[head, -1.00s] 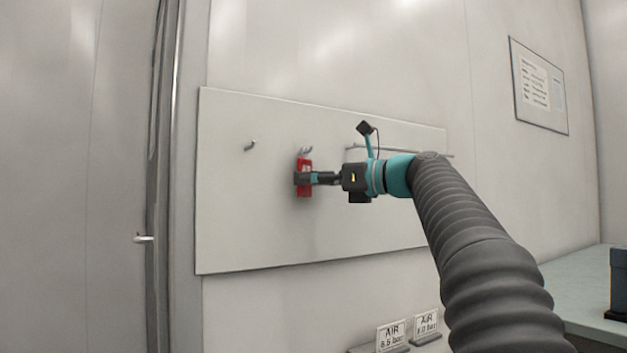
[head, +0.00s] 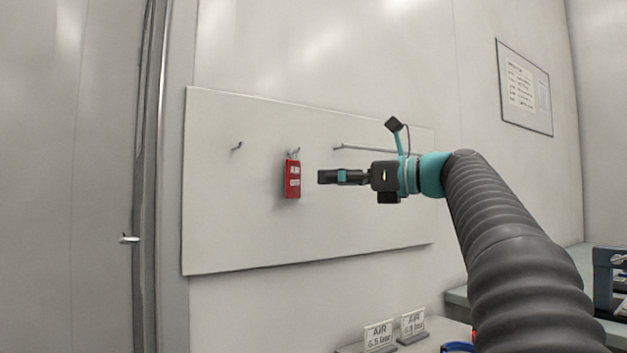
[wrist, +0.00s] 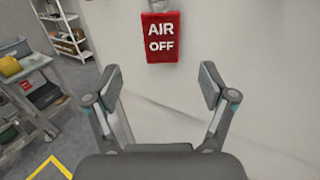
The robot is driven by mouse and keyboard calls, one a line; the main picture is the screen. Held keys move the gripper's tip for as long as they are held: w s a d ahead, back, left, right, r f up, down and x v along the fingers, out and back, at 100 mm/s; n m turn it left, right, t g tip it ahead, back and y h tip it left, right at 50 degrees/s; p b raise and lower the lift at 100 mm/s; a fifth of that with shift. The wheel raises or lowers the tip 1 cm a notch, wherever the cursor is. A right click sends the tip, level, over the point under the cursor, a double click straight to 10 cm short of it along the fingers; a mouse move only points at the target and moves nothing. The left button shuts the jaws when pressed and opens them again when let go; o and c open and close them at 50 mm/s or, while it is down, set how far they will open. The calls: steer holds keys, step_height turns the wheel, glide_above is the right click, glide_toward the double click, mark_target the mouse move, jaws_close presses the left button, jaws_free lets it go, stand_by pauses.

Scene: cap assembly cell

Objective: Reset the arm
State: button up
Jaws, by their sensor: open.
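My gripper (head: 322,177) is held out toward the wall board in the head view, to the right of the red tag and apart from it. In the wrist view my gripper (wrist: 160,88) has its two fingers spread wide with nothing between them. The red tag (head: 292,180) hangs from a hook on the board. In the wrist view the red tag (wrist: 161,37) reads "AIR OFF" and lies ahead, beyond the fingertips.
The white board (head: 235,235) also carries an empty hook (head: 237,146) at left and a long rod (head: 365,149) at right. Two "AIR" signs (head: 379,336) stand on a ledge below. A door (head: 75,180) is at left. Shelves (wrist: 62,30) and a cart (wrist: 28,70) show in the wrist view.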

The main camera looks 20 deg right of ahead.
steer(key=v, duration=0.4)
steer(key=shift+s+d, duration=0.1)
